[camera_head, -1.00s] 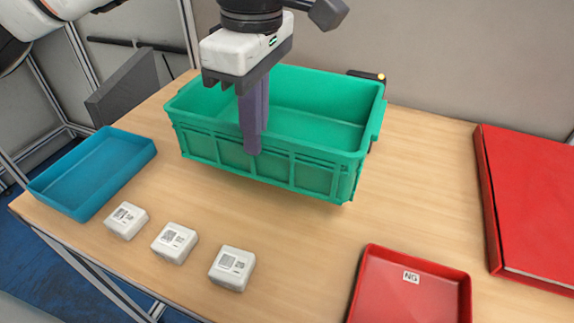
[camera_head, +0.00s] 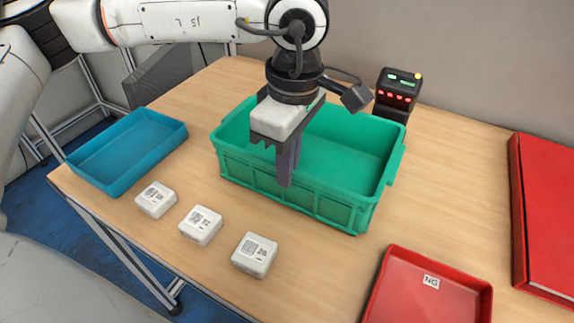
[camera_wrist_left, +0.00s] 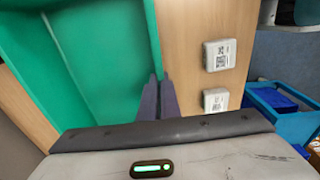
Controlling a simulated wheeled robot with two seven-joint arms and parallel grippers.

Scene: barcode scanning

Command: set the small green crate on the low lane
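The green crate (camera_head: 345,160) is at the middle of the wooden table in the head view, upright and empty as far as I see. It appears to rest on the tabletop, or very close to it. My left gripper (camera_head: 287,172) points down at its near long wall, with the fingers close together at the rim. In the left wrist view, the fingers (camera_wrist_left: 160,98) meet the edge of the crate (camera_wrist_left: 90,60), apparently pinching its wall. The fingertips inside the crate are hidden. My right gripper is out of view. I cannot pick out a low lane.
Several small white labelled boxes, one here (camera_head: 200,225), lie in front of the crate. A blue tray (camera_head: 181,127) is left, a red NG tray (camera_head: 484,300) front right, a red box (camera_head: 545,215) far right. A black device (camera_head: 397,88) stands behind the crate.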

